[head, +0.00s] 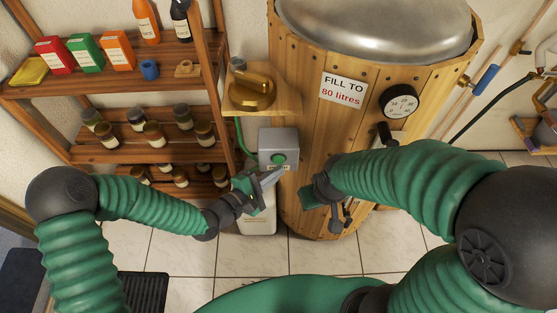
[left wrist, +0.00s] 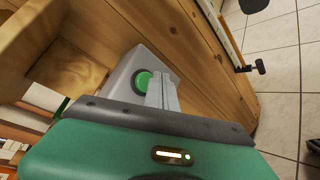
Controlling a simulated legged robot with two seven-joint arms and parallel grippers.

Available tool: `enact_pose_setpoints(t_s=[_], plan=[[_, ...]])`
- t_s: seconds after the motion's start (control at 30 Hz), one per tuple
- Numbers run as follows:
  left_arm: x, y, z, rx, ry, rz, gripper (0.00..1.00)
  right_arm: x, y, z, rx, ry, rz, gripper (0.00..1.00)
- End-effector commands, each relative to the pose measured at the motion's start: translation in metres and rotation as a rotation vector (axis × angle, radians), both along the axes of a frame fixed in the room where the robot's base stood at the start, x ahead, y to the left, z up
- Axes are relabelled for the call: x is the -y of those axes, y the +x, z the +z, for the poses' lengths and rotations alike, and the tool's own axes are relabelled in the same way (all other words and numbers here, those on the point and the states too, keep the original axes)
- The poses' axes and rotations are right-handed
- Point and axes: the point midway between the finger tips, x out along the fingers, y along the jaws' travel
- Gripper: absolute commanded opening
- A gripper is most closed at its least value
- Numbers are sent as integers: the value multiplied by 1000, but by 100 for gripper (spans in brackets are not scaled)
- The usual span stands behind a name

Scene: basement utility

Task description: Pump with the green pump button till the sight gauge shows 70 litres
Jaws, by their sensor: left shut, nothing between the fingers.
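The green pump button (head: 278,158) sits on the front of a grey box (head: 291,142) beside the wooden barrel (head: 310,120). It also shows in the left wrist view (left wrist: 143,82). My left gripper (head: 278,174) is shut and empty. Its fingertips (left wrist: 161,78) are right beside the button; contact cannot be told. A sign (head: 343,90) on the barrel reads "FILL TO 80 litres".
A wooden ledge with a brass piece (head: 252,92) is above the grey box. Shelves (head: 130,100) with jars and packets stand left. The tiled floor (head: 180,258) shows below.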

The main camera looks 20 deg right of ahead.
Motion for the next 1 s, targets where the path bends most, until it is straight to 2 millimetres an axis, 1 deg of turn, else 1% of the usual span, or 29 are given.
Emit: enact_pose_setpoints(t_s=[0.27, 1.0], plan=[[2, 7, 3, 1, -1, 1, 0, 0, 0, 6, 0, 0, 0, 0], [3, 12, 2, 1, -1, 1, 0, 0, 0, 6, 0, 0, 0, 0]])
